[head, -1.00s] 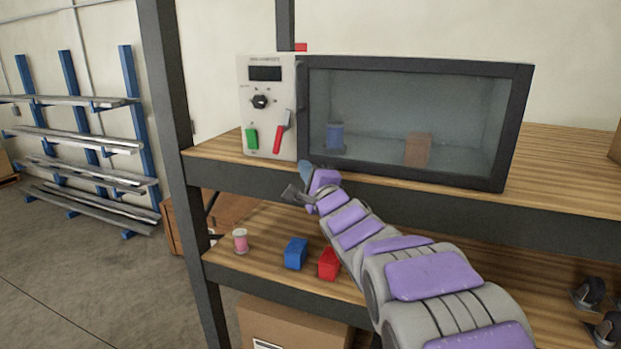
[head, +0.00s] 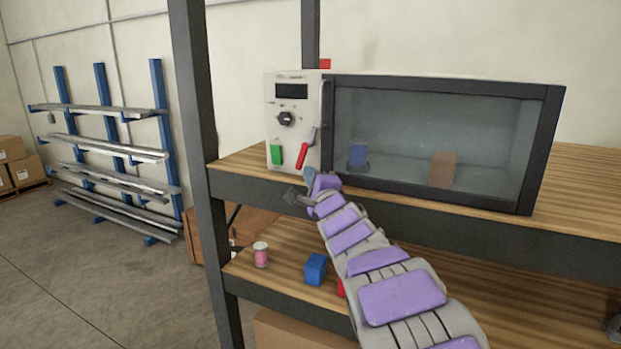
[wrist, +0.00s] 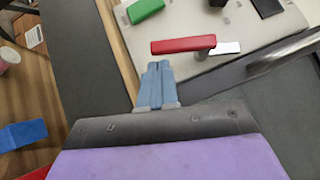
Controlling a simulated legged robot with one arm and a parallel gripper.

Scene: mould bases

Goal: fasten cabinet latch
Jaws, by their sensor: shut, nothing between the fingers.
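The cabinet has a pale control panel (head: 292,105) on its left and a dark-framed glass door (head: 440,88) that looks closed. The latch is a red handle (head: 302,155) low on the panel, tilted, with a metal piece at its upper end. In the wrist view the red handle (wrist: 183,45) lies across the panel just beyond my fingertips. My gripper (head: 309,173) is shut and empty, just below the handle at the panel's lower edge. In the wrist view its blue fingers (wrist: 158,66) are together, with a small apparent gap to the handle.
A green switch (head: 276,155) and black knob (head: 286,118) are on the panel. A dark shelf upright (head: 194,110) stands to the left. The lower shelf holds a pink spool (head: 261,254) and blue block (head: 316,268). A blue item and brown block (head: 442,168) show behind the glass.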

